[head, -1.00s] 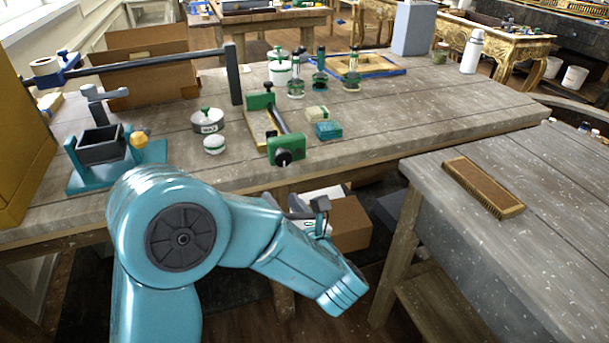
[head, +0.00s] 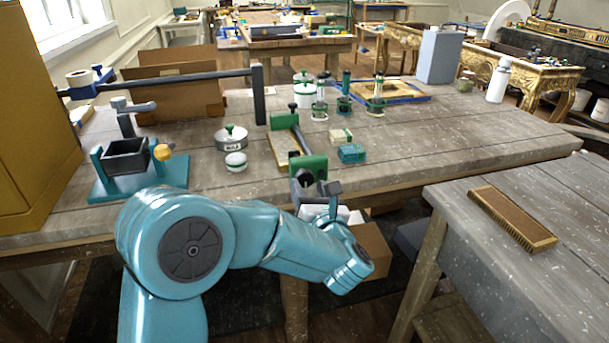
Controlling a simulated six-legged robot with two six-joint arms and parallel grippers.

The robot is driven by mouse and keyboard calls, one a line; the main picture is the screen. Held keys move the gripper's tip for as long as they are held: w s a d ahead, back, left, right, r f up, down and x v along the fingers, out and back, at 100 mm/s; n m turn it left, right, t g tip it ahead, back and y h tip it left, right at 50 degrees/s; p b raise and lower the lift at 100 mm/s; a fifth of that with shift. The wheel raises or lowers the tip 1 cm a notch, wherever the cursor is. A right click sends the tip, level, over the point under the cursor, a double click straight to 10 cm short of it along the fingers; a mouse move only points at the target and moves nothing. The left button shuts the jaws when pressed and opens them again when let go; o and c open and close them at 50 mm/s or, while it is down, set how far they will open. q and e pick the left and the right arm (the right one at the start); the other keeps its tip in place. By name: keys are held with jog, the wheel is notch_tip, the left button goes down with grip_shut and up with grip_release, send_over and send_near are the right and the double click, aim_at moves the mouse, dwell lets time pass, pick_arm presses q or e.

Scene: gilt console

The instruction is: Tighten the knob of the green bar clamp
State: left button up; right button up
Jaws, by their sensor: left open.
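The green bar clamp (head: 308,167) lies near the front edge of the wooden workbench (head: 400,160). It has two green jaws joined by a dark bar, the near jaw toward me. Its dark knob (head: 303,179) is on the front of the near jaw, close to the bench edge, and is partly hard to make out against my gripper. My left gripper (head: 318,190) is open, just in front of and below the near jaw, with its dark fingers close to the knob. I cannot tell whether they touch it. My right gripper is not in view.
Left of the clamp are a round tin (head: 231,140) and a small white jar (head: 236,162). Right of it is a teal box (head: 351,154). A teal stand (head: 150,178) is at left. A brush (head: 512,218) lies on the right table.

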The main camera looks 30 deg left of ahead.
aim_at(305, 182)
pick_arm(q)
jog(key=shift+x, duration=2.2)
jog(key=c, duration=0.7)
jog(key=shift+c, duration=0.3)
